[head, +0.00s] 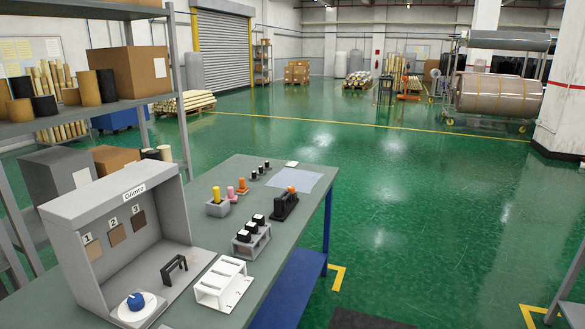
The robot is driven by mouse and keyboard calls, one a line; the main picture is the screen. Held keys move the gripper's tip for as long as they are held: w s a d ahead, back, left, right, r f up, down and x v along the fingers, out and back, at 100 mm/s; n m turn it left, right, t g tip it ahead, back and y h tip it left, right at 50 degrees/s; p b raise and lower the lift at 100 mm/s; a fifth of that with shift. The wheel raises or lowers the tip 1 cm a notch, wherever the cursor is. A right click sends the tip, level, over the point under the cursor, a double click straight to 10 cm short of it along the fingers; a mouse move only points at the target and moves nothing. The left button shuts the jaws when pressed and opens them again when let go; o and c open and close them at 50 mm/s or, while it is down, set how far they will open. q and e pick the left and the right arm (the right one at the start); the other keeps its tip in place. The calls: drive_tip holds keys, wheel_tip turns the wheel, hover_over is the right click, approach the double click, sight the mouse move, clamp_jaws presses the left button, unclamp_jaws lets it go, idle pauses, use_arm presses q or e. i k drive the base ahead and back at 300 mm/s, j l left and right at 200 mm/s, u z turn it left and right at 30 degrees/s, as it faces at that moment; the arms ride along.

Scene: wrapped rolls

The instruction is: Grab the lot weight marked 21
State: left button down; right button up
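No number 21 is legible, so I cannot tell which piece is the lot weight. Several small black pieces with pale tops sit in a grey rack (252,246) on the bench. More small dark pieces (254,174) stand in a row near the bench's far left edge. A white slotted rack (223,284) with small numerals stands at the near right edge. Neither gripper is in view.
The grey bench (290,228) carries a grey booth (117,229) with tags 1, 2 and 3, a blue knob (135,301), a black bracket (174,268), coloured pegs (217,194) and a black holder (284,206). Shelving stands left.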

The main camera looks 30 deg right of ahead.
sight(267, 166)
drive_tip(key=z, duration=0.75)
drive_tip(key=i+l+z, duration=0.5)
drive_tip(key=i+l, duration=0.2)
drive_tip(key=i+l+z, duration=0.2)
drive_tip(key=i, duration=1.05)
drive_tip(key=i+l+z, duration=0.2)
drive_tip(key=i, duration=1.05)
drive_tip(key=i+u, duration=0.1)
drive_tip(key=i, duration=0.75)
drive_tip(key=i+l, duration=0.1)
drive_tip(key=i, duration=0.75)
drive_tip(key=i+l+u, duration=0.15)
drive_tip(key=i, duration=0.7)
drive_tip(key=i+j+u, duration=0.1)
drive_tip(key=i+u, duration=0.75)
drive_tip(key=i+l+u, duration=0.2)
drive_tip(key=i+u, duration=0.35)
drive_tip(key=u, duration=0.3)
drive_tip(key=i+u, duration=0.15)
drive_tip(key=u, duration=0.35)
drive_tip(key=i+u, duration=0.15)
drive_tip(key=u, duration=0.3)
drive_tip(key=i+l+u, duration=0.1)
drive_tip(key=u, duration=0.35)
drive_tip(key=i+l+u, duration=0.15)
drive_tip(key=u, duration=0.35)
drive_tip(key=l+u, duration=0.2)
drive_tip(key=u, duration=0.25)
drive_tip(key=i, duration=0.05)
